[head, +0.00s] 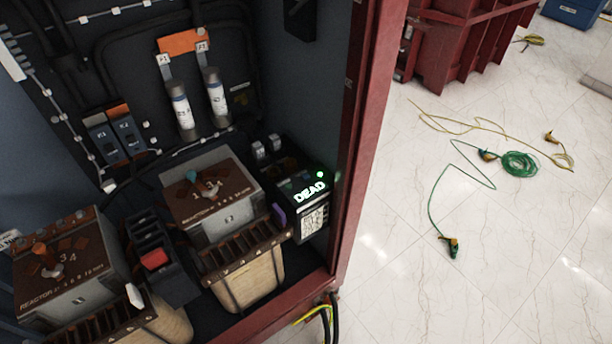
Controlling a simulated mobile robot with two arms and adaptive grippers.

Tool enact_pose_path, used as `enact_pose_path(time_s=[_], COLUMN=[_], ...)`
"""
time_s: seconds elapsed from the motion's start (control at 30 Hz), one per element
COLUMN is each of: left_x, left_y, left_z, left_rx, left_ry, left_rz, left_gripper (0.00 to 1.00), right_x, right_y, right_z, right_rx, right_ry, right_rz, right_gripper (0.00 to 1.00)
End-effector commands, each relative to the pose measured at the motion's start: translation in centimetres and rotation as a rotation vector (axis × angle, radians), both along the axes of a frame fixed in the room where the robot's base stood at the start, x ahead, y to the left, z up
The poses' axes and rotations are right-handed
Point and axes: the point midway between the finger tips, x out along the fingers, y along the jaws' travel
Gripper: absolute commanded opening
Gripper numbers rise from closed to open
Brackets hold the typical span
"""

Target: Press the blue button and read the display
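A small black device (300,185) stands at the right inside the open cabinet. Its lit display (310,192) reads "DEAD" in glowing letters, and a green light (320,174) glows above the word. A pale label with print is on its lower front. A small purple-blue part (279,214) shows at the device's left edge; I cannot tell whether it is the blue button. Neither of my grippers is in view.
Reactor units (210,195) with brown tops stand left of the device; a red switch (154,259) sits between them. The cabinet's red frame (362,130) borders it on the right.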

Motion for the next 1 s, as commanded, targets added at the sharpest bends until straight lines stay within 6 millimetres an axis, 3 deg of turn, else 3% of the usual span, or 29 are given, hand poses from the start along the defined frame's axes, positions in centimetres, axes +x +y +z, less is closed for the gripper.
enact_pose_path(time_s=[0.07,0.3,1.0], left_x=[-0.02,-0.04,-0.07], left_y=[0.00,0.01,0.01], left_z=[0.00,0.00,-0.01], left_rx=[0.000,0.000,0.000], left_ry=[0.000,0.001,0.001], left_rz=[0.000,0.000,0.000], left_gripper=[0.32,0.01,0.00], right_x=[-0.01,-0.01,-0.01], right_y=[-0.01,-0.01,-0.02], right_z=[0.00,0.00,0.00], right_rx=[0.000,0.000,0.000], right_ry=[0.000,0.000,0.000], right_rz=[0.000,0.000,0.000], right_gripper=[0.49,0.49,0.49])
